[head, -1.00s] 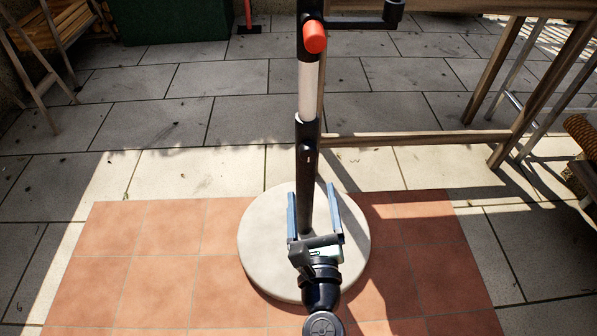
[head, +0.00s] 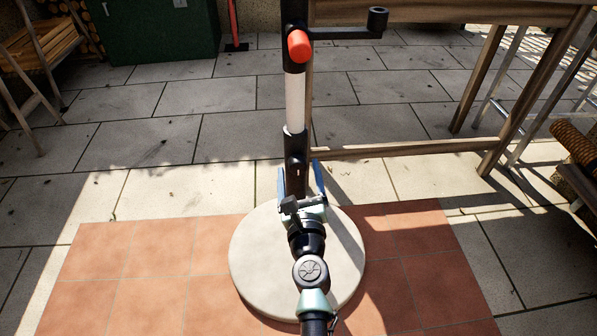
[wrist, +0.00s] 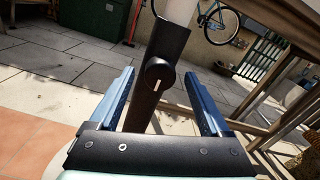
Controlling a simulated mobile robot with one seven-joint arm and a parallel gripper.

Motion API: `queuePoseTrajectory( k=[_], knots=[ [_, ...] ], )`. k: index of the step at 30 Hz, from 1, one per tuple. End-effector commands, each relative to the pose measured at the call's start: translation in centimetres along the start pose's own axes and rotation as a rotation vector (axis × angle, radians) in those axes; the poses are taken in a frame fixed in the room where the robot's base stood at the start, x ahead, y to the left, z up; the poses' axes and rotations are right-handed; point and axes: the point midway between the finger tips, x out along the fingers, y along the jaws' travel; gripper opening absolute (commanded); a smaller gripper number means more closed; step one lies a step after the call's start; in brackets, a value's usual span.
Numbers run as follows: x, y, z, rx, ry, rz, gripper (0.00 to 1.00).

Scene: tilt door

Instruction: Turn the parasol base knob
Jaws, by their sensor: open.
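The parasol base is a pale round slab (head: 250,262) with a black upright tube (head: 296,143) holding a white pole. The black round base knob (wrist: 158,74), with a white line on its face, is on the tube's near side. It is small and hard to make out in the head view. My gripper (head: 298,168) is open, its blue fingers on either side of the tube in the picture. In the wrist view, the knob appears between the fingertips (wrist: 159,76); I cannot tell how far ahead it is. Neither finger visibly touches it.
A red knob (head: 299,46) and a crank arm (head: 352,31) are higher on the pole. A wooden table (head: 420,147) stands behind and right. A wooden chair (head: 40,60) and green box (head: 160,30) are at back left. The tiled floor beside the base is clear.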

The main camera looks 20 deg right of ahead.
Motion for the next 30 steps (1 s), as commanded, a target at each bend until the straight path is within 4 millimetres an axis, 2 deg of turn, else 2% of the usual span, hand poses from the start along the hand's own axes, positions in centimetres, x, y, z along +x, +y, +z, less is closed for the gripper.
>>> queuePoseTrajectory(
  k=[5,14,27,30],
  knots=[
    [0.97,-0.05,0.02,-0.001,-0.001,-0.001,0.81],
    [1.05,-0.04,0.03,-0.001,0.000,0.000,0.79],
    [1.03,-0.02,0.03,-0.001,0.000,0.000,0.00],
    [1.02,-0.02,0.03,-0.001,0.000,0.000,0.00]
  ],
)
